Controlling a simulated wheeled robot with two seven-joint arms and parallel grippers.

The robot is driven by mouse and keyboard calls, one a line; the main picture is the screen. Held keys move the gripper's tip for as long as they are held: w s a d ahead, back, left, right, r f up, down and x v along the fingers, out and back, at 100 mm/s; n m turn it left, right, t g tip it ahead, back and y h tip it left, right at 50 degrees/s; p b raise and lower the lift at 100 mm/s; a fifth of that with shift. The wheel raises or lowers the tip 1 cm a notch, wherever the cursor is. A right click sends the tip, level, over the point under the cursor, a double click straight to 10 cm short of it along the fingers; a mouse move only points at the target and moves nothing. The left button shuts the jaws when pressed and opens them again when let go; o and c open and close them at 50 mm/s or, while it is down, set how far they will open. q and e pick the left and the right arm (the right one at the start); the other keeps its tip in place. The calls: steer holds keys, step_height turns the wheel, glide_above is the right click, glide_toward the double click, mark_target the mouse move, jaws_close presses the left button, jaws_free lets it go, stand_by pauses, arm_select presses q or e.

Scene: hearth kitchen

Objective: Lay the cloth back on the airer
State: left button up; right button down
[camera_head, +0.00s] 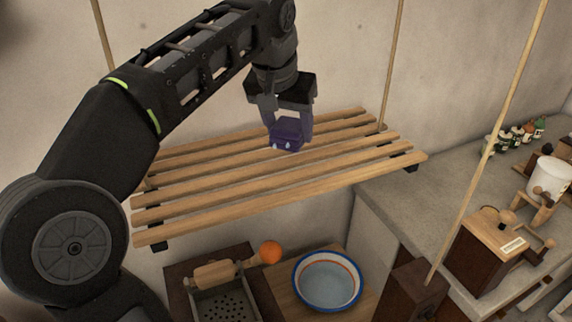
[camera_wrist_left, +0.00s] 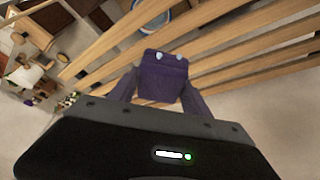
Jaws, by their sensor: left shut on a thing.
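The airer (camera_head: 270,187) is a rack of several pale wooden slats hung on cords or thin poles. Its slats also show in the left wrist view (camera_wrist_left: 225,60). My left gripper (camera_head: 288,132) points down over the middle of the airer. It is shut on a small folded dark purple cloth (camera_head: 287,134), which also shows between the fingers in the left wrist view (camera_wrist_left: 163,77). The cloth is at or just above the slats; I cannot tell whether it touches them. My right gripper is not in view.
Below the airer are a white bowl with blue and orange rims (camera_head: 328,281), an orange ball-like thing (camera_head: 270,252) and a grater-like box (camera_head: 222,303). A counter at the right holds a wooden grinder (camera_head: 490,250), a white pot (camera_head: 549,176) and small bottles. The slats around the cloth are bare.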

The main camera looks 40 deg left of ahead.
mark_target(291, 167)
arm_select(q)
step_height(291, 167, down, 2)
steer(key=shift+f, duration=0.3)
step_height(291, 167, down, 4)
steer(key=shift+f, duration=0.1)
stand_by(0.4)
steer(key=o, duration=1)
steer(key=shift+f, duration=0.2)
steer(key=o, duration=0.5)
